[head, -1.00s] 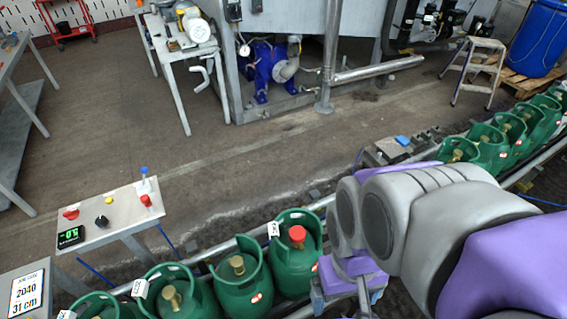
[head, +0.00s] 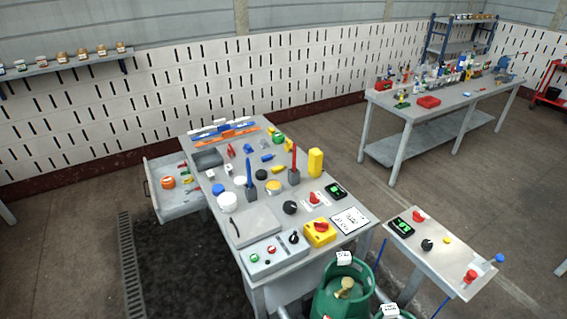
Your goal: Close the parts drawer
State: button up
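The parts drawer (head: 181,208) is pulled out from the left side of the grey workbench (head: 222,259). It is a shallow light grey tray with an orange part (head: 168,183) and a few small green and yellow parts inside. A dark handle shows on its outer left end. My gripper and arm are not in this view, so I cannot see whether the gripper is open or shut.
The workbench top is crowded with tools, knobs and switches. Green cylinders (head: 335,301) stand at its front right, beside a small control table (head: 440,258). A floor grate (head: 130,262) lies left of the bench. Floor around the drawer's outer end looks clear.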

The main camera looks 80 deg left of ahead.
aim_at(169, 204)
jog(key=k+j, duration=0.2)
jog(key=k, duration=0.25)
jog(key=k+j+u, duration=0.1)
jog(key=k, duration=0.35)
jog(key=k+j, duration=0.35)
jog(key=u, duration=0.85)
jog(key=k+u, duration=0.1)
jog(key=u, duration=0.35)
jog(key=j+u, duration=0.1)
jog(key=u, duration=1.15)
jog(key=j+u, duration=0.1)
jog(key=u, duration=0.35)
jog(key=i+j+u, duration=0.1)
jog(key=i+u, duration=0.35)
jog(key=i, duration=1)
